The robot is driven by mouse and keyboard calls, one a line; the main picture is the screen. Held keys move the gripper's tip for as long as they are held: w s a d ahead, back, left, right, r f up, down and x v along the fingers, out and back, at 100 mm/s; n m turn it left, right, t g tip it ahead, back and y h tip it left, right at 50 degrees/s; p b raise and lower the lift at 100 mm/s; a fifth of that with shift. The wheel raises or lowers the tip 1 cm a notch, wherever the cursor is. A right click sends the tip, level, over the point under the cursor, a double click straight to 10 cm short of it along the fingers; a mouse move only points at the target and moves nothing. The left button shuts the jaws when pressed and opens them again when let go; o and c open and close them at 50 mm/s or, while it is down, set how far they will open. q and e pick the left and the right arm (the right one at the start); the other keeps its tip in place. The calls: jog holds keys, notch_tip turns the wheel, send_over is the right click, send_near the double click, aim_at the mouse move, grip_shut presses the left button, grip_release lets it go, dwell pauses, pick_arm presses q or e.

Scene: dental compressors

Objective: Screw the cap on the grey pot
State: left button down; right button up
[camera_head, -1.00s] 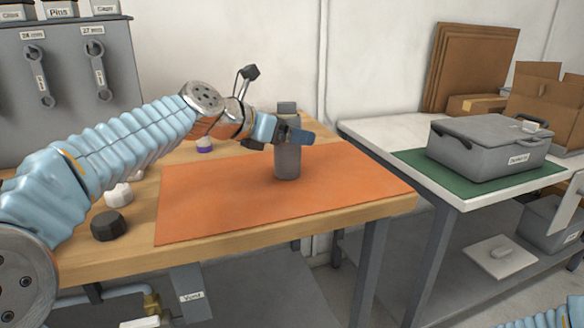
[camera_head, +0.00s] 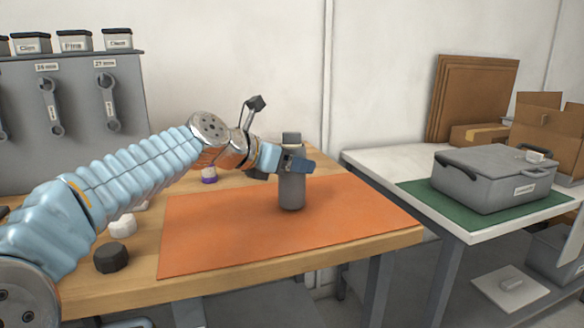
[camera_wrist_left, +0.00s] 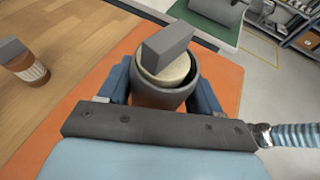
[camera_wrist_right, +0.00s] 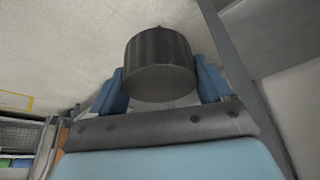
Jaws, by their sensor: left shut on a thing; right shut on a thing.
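The grey pot (camera_head: 292,190) stands upright on the orange mat (camera_head: 220,235). My left gripper (camera_head: 291,165) is shut around its upper part. In the left wrist view the pot (camera_wrist_left: 163,97) sits between the blue fingers; a cream round top (camera_wrist_left: 168,70) shows in its mouth, with a grey block (camera_wrist_left: 168,45) standing on it. My right gripper (camera_wrist_right: 160,85) is shut on a dark grey ribbed round cap (camera_wrist_right: 160,62), seen in the right wrist view, with pale wall behind. The right gripper and its cap do not show in the head view.
A black knob-like cap (camera_head: 111,258), a white one (camera_head: 123,226) and a purple-banded item (camera_head: 208,175) lie left of the mat. A brown jar (camera_wrist_left: 28,68) stands on the wood. A grey case (camera_head: 490,178) rests on the right-hand table. The mat's front is clear.

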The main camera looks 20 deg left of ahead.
pick_arm(q)
jog(key=shift+r, duration=0.6)
pick_arm(e)
jog(key=shift+r, duration=0.25)
jog(key=shift+r+p, duration=0.95)
jog(key=shift+p, duration=0.15)
pick_arm(q)
jog(key=s+d+r, duration=0.2)
jog(key=s+r, duration=0.9)
jog(key=s, duration=0.2)
jog(key=shift+s+d+r, duration=0.15)
jog(key=shift+s+d, duration=0.15)
jog(key=shift+s, duration=0.1)
pick_arm(e)
jog(key=shift+f, duration=0.25)
